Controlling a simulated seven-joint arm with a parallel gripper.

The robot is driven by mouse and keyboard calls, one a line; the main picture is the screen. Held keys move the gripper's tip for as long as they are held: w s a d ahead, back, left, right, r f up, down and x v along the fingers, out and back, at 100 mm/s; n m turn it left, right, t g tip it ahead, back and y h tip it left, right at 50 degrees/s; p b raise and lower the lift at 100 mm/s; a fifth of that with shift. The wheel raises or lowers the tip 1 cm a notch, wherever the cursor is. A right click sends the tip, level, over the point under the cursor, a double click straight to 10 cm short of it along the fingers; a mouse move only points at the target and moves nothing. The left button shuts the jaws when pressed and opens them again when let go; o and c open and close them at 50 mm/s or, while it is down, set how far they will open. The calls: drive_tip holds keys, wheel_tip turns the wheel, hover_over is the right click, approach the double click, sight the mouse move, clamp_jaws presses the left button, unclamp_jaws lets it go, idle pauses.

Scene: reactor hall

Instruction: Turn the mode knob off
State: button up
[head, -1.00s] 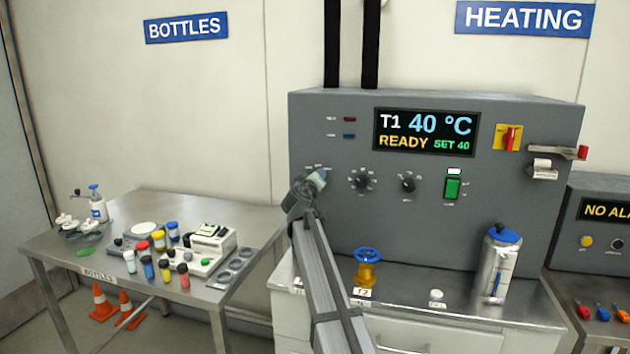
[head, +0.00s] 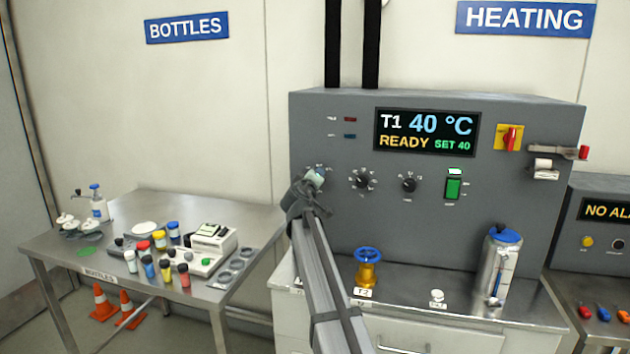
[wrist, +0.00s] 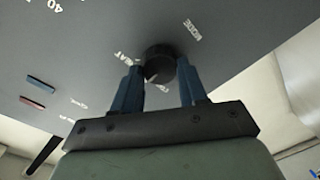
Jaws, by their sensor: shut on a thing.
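The mode knob (wrist: 159,62) is a round dark knob with a pale pointer line, on the grey heating panel (wrist: 90,40). In the wrist view, a MODE label (wrist: 192,30) is printed beside it, with other small markings around it. My gripper (wrist: 160,75) has its two blue fingers on either side of the knob, shut on it. In the head view, my gripper (head: 312,180) is at the panel's left side and hides most of the knob. I cannot read the pointer's exact setting.
Two more dark knobs (head: 362,180) (head: 408,184) and a green switch (head: 453,188) are to the right. The display (head: 427,132) reads T1 40 °C, READY, SET 40. A blue-topped valve (head: 368,265) and silver flask (head: 498,265) stand below. A bottle table (head: 60,248) is at left.

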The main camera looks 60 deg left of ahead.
drive_tip(key=o, duration=1.1)
drive_tip(key=shift+c, duration=0.2)
drive_tip(key=v, duration=1.4)
